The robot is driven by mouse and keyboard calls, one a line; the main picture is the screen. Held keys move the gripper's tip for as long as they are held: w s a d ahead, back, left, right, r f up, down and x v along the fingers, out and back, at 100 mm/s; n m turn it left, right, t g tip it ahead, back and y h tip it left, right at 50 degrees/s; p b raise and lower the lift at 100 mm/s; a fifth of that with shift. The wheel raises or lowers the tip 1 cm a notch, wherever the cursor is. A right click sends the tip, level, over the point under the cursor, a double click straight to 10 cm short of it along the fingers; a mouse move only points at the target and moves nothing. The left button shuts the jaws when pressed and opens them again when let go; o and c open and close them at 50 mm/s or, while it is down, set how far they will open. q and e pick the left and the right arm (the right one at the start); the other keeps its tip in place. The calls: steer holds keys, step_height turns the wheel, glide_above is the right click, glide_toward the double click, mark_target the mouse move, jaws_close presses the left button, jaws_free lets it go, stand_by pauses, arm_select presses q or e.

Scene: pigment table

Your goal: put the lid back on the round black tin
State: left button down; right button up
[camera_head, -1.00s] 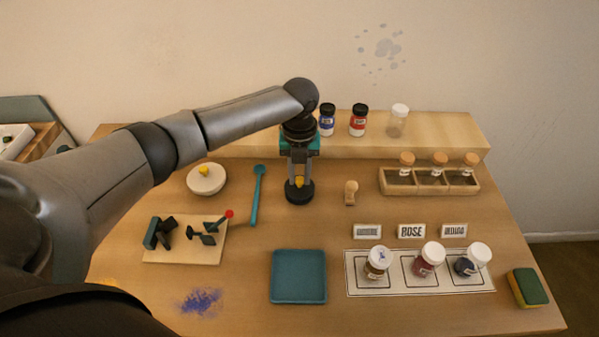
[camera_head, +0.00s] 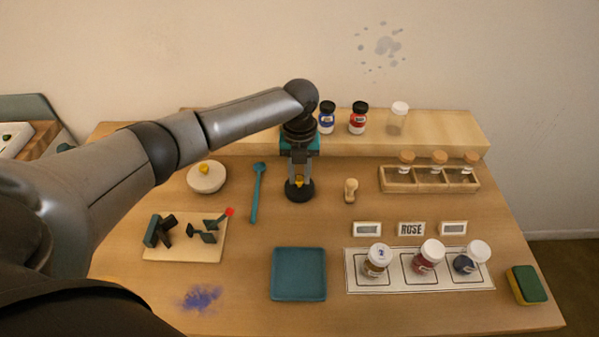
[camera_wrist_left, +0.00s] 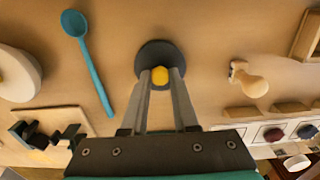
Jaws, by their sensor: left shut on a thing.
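The round black tin (camera_head: 299,196) stands upright on the table near the back middle, below my left gripper (camera_head: 299,180). A dark round top with a yellow knob shows there; in the left wrist view the knob (camera_wrist_left: 160,76) sits between my fingertips over the dark disc (camera_wrist_left: 157,52). My left gripper is shut on the knob. The dark lid and tin look like one shape, so I cannot tell whether the lid is fully seated. My right gripper is not in view.
A wooden stamp (camera_head: 350,191) stands to the right. A teal tray (camera_head: 298,290) lies in front. A raised shelf (camera_head: 440,125) runs behind.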

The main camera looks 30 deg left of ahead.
arm_select(q)
steer(key=shift+f+p, duration=0.15)
steer(key=shift+p, duration=0.5)
stand_by(1.9)
steer(key=shift+c, duration=0.6)
jaws_free()
stand_by(0.4)
steer(key=shift+r+p, duration=3.5)
steer(key=shift+p, duration=0.1)
jaws_close()
